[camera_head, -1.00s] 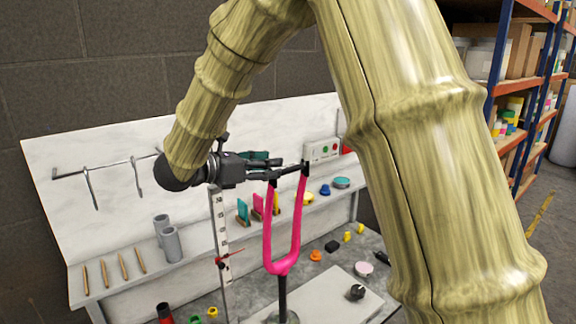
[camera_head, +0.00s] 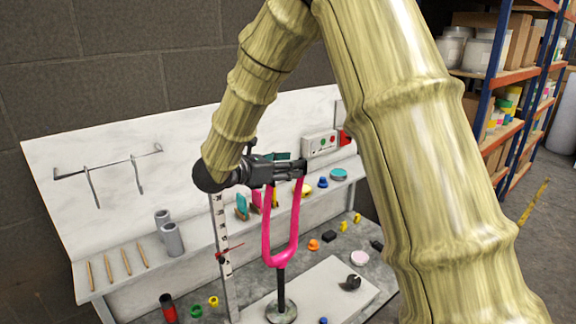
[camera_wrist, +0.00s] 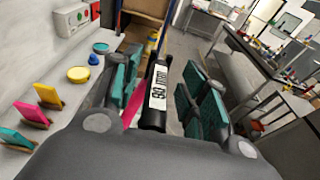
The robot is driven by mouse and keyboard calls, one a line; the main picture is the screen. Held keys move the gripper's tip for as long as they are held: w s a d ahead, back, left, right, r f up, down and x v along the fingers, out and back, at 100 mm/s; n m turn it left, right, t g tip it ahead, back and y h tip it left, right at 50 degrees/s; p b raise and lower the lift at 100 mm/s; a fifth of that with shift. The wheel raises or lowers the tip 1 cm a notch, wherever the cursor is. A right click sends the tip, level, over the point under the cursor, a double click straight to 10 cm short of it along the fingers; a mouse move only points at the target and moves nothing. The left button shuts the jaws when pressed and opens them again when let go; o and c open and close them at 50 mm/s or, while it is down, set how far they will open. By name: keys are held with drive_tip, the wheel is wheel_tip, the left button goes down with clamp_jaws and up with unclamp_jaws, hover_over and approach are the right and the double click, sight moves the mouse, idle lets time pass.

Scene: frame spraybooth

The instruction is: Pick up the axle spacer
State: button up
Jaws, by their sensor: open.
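The axle spacer (camera_wrist: 157,98) is a black bar with a white "90 mm" style label, seen in the wrist view between my finger pads. In the head view its dark end (camera_head: 304,170) shows at the right tip of the pink fork (camera_head: 293,225), while the rest is hidden by my gripper. The fork stands upright on a stand, and a bit of its pink shows beside the spacer in the wrist view (camera_wrist: 132,106). My gripper (camera_head: 287,168) is open at the fork's top. Its teal-padded fingers lie on either side of the spacer; contact is not visible.
A white ruler post (camera_head: 220,245) stands left of the fork. Behind is a shelf with grey cups (camera_head: 172,238), coloured cards (camera_wrist: 40,104) and small pots (camera_wrist: 78,74). A control box (camera_head: 319,143) is on the back panel. A storage rack (camera_head: 490,110) stands right.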

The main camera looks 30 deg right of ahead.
drive_tip(key=shift+w+f, duration=0.1)
clamp_jaws()
drive_tip(key=shift+r+b, duration=0.6)
drive_tip(key=shift+b, duration=0.05)
drive_tip(key=shift+s+a+r+b, duration=0.15)
drive_tip(key=shift+s+r+b, duration=0.1)
drive_tip(key=shift+r+b, duration=0.3)
drive_tip(key=shift+s+a+r+b, duration=0.15)
drive_tip(key=shift+s+r+b, duration=0.05)
drive_tip(key=shift+r+b, duration=0.3)
drive_tip(key=s+a+r+b, duration=0.1)
drive_tip(key=s+a+b, duration=0.5)
drive_tip(key=s, duration=0.7)
drive_tip(key=shift+a+r, duration=0.4)
drive_tip(key=shift+a, duration=0.15)
drive_tip(key=shift+s, duration=0.2)
